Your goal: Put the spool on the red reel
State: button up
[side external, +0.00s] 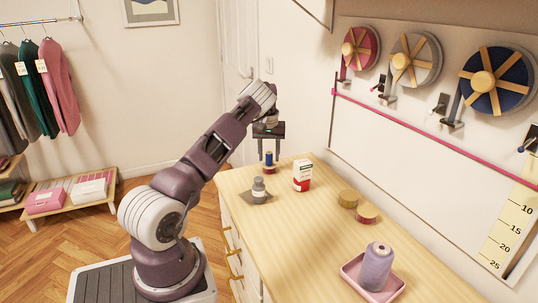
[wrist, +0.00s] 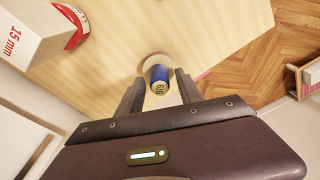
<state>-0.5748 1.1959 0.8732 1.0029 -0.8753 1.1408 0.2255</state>
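My gripper (side external: 269,152) points down over the spool. In the wrist view the open fingers (wrist: 160,82) are on either side of the spool, with a gap showing on both sides. How far down they reach along it is hard to tell. The red reel (side external: 371,40), with wooden spokes, is on the wall board at the upper right.
A purple thread cone (side external: 376,268) sits in a pink tray. Grey (side external: 424,60) and blue (side external: 515,80) reels hang beside the red.

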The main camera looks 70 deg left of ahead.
notch_tip(320, 180, up, 12)
jog(key=d, duration=0.1)
jog(key=s+d+r+m+t+h, duration=0.1)
jog(key=d+r+t, duration=0.1)
jog(key=d+r, duration=0.75)
jog(key=s+d+r+m+t+h, duration=0.15)
jog(key=d+r, duration=0.45)
jog(key=d, duration=0.7)
jog(key=s+d+m, duration=0.4)
jog(key=s+d, duration=0.3)
jog(key=d, duration=0.4)
jog(key=s+d+m, duration=0.3)
jog(key=s+d, duration=0.5)
jog(key=d, duration=0.2)
jog(key=s+d+f+m+t+y, duration=0.1)
jog(key=s+d+f+m, duration=0.2)
jog(key=s+f, duration=0.2)
jog(key=shift+s, duration=1.1)
jog(key=shift+f+t, duration=0.1)
jog(key=shift+t, duration=0.15)
